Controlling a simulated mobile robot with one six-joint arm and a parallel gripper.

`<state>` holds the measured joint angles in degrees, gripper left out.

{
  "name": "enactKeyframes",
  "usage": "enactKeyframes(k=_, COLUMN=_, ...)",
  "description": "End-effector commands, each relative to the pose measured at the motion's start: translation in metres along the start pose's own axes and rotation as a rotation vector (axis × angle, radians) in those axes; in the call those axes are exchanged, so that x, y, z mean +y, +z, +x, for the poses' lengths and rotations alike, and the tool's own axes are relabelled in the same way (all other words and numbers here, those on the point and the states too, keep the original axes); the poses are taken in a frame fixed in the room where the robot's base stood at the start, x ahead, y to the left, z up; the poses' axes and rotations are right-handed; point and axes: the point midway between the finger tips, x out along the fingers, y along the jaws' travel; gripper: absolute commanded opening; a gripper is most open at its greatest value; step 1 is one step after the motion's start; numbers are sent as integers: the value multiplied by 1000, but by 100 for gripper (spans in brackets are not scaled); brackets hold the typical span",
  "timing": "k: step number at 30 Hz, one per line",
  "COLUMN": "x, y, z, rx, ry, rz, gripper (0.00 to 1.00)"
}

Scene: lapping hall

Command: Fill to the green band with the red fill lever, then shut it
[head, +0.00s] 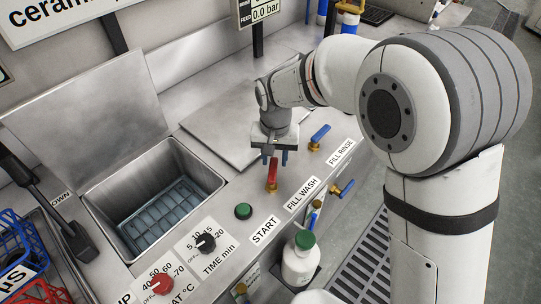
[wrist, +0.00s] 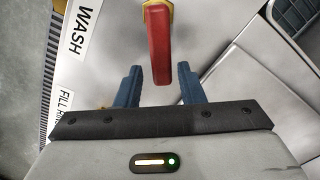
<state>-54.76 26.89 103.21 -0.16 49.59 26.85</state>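The red fill lever (head: 272,176) stands on the bench's front ledge by the FILL WASH label (head: 301,194). My gripper (head: 274,160) is just above and behind it, pointing down. In the wrist view the red lever (wrist: 158,45) hangs from the top edge, and its near end lies between the two blue fingertips of my gripper (wrist: 158,73). The fingers are open, with a gap on each side of the lever. The open wash tank (head: 160,195) has a slatted rack low inside. I cannot make out a green band or the water level.
A blue lever (head: 319,136) is near the FILL RINSE label, with another blue-handled valve (head: 343,188) on the front face. A green START button (head: 243,211) and two knobs sit left of the red lever. A white green-capped bottle (head: 301,259) stands below the ledge.

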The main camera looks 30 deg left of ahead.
Motion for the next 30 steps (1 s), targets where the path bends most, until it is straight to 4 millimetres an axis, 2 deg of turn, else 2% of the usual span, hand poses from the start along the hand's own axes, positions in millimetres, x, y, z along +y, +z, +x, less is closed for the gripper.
enactKeyframes(k=11, x=-2, y=2, z=-4, rx=-3, ry=0, rz=-2, gripper=42)
enactKeyframes(k=24, x=-2, y=1, z=-70, rx=-1, ry=-1, rz=-3, gripper=42)
enactKeyframes(k=30, x=-2, y=1, z=-78, rx=-3, ry=1, rz=-3, gripper=42)
